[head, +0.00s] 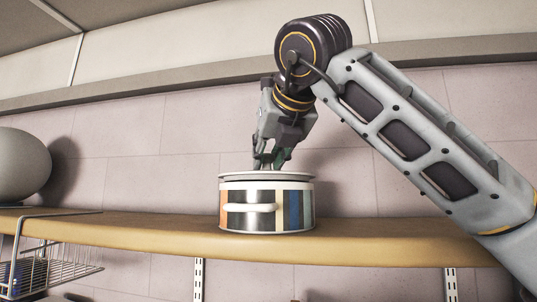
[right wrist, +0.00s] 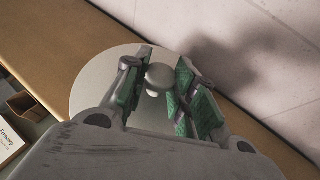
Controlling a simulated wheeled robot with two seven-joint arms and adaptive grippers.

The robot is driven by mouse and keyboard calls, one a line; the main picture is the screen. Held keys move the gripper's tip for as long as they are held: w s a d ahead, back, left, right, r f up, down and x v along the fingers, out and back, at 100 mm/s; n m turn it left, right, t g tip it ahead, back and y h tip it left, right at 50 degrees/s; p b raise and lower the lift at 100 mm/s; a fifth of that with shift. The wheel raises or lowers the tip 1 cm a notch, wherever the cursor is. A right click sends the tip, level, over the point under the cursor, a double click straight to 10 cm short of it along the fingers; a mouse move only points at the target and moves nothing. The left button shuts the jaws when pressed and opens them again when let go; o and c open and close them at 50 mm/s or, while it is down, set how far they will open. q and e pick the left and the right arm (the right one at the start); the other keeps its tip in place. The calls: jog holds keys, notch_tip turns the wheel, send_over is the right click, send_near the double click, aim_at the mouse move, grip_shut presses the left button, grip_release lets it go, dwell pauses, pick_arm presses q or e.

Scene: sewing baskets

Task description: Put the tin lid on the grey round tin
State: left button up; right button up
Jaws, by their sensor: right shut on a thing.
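A round tin (head: 265,208) with grey, orange, cream and blue vertical stripes and a pale side handle stands upright on the wooden shelf in the head view. The flat grey tin lid (head: 240,176) is level right over its rim; I cannot tell whether it rests fully on it. In the right wrist view the lid (right wrist: 92,92) is a pale disc with a round knob (right wrist: 159,77). My right gripper (head: 268,162) reaches down from above, shut on the lid's knob, with its green-padded fingers (right wrist: 160,92) either side. The tin is hidden under the lid there. My left gripper is out of view.
The wooden shelf (head: 375,236) runs along a tiled wall, with free room right of the tin. A grey rounded object (head: 20,165) stands at the far left. A wire basket (head: 62,268) hangs below it. A small brown box (right wrist: 20,106) and a printed card (right wrist: 8,140) show at the wrist view's left.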

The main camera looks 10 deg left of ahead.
jog(key=shift+f+b, duration=0.45)
jog(key=shift+f, duration=0.1)
jog(key=o, duration=1)
jog(key=shift+s+r, duration=0.1)
jog(key=v, duration=1.1)
jog(key=shift+s+d+r, duration=0.15)
jog(key=shift+s+d, duration=0.05)
jog(key=shift+s, duration=0.1)
dwell(0.8)
